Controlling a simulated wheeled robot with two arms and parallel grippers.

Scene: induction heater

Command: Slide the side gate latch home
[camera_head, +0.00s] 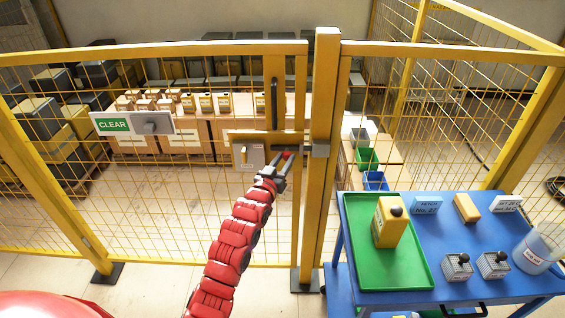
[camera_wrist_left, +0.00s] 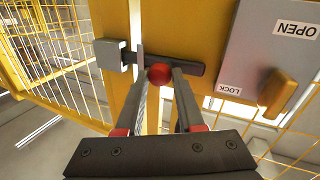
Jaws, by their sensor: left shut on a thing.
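The side gate (camera_head: 190,50) is a yellow mesh panel standing beside a thick yellow post (camera_head: 322,100). Its latch is a dark horizontal bar (camera_wrist_left: 190,66) with a red ball knob (camera_wrist_left: 160,74). A grey keeper block (camera_head: 320,150) sits on the post; it also shows in the left wrist view (camera_wrist_left: 112,55). The bar reaches toward the keeper, but I cannot tell how deep its end sits. My left gripper (camera_head: 284,157) is at the latch, its fingers shut on the red knob. My right gripper is not in view.
Left of the latch is a grey plate (camera_head: 249,163) with a yellow handle, marked OPEN and LOCK in the wrist view. A CLEAR sign (camera_head: 114,124) hangs further left. A blue cart (camera_head: 440,300) with a green tray (camera_head: 410,275) stands right of the post.

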